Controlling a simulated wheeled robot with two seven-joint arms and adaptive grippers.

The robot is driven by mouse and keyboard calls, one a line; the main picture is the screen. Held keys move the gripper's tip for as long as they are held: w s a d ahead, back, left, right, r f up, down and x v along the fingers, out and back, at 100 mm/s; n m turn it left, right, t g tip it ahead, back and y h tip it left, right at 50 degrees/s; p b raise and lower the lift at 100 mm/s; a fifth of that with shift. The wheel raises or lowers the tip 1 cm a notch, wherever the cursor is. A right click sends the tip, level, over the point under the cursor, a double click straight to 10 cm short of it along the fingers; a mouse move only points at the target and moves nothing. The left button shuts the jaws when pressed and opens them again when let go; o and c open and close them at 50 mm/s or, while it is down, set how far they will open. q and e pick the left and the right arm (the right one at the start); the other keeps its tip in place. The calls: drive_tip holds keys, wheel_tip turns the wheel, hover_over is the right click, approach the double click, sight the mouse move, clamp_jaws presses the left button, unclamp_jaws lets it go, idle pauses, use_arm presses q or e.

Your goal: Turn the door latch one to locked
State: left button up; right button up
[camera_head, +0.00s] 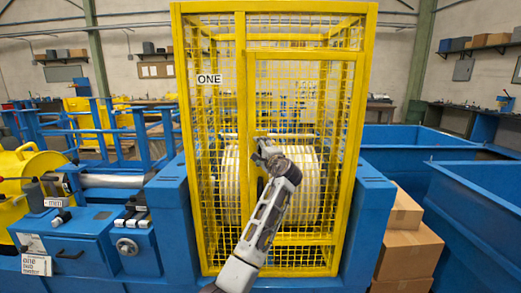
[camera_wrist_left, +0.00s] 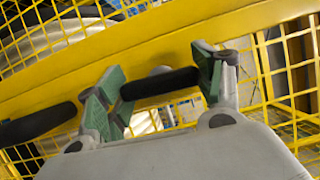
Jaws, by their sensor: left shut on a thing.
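The yellow mesh cage (camera_head: 247,80) labelled ONE (camera_head: 209,79) stands in the middle of the head view, its framed door on the right part of the front. My left gripper (camera_head: 267,152) is up against the door's left post and hides the latch in the head view. In the left wrist view, the black latch handle (camera_wrist_left: 160,83) lies between the green pads of my left gripper (camera_wrist_left: 155,90), which is shut on it. The handle's ends meet the pads; the latch's locked or unlocked state cannot be told. My right gripper is not in view.
A second black handle (camera_wrist_left: 38,125) is at the left of the left wrist view. A large pale drum (camera_head: 300,185) is inside the cage. Blue control boxes (camera_head: 75,235) stand at left; cardboard boxes (camera_head: 408,252) and a blue bin (camera_head: 475,215) are at right.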

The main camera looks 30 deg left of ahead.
use_arm(q)
drive_tip(key=shift+n, duration=0.4)
drive_tip(key=o, duration=1)
drive_tip(key=shift+v, duration=6.05)
